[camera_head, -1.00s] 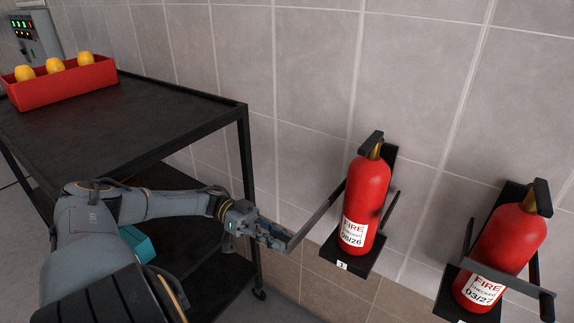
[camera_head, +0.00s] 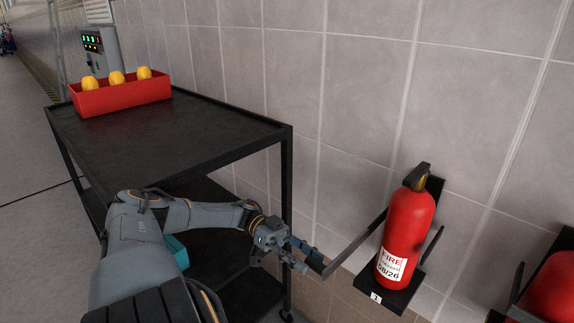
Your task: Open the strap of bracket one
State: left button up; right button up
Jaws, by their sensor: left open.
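Bracket one (camera_head: 397,293) is a black wall holder with a small white number tag (camera_head: 376,297) on its front edge. A red fire extinguisher (camera_head: 408,232) stands in it, upright, with a white label. The bracket's dark strap (camera_head: 352,247) is swung out to the left, clear of the extinguisher's front. A short dark arm (camera_head: 432,247) stands out on the bracket's right side. My left gripper (camera_head: 310,262) is open at the strap's free end; I cannot tell whether its fingers touch it. My right gripper is out of view.
A second red extinguisher (camera_head: 553,290) in its own bracket is cut off at the lower right. A black cart (camera_head: 200,135) stands at left with a red box (camera_head: 125,96) of yellow items on top. A teal object (camera_head: 177,250) is partly behind my arm.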

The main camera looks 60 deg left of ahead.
pick_arm(q)
jog(key=v, duration=0.9)
jog(key=shift+a, duration=0.2)
jog(key=shift+f, duration=0.1)
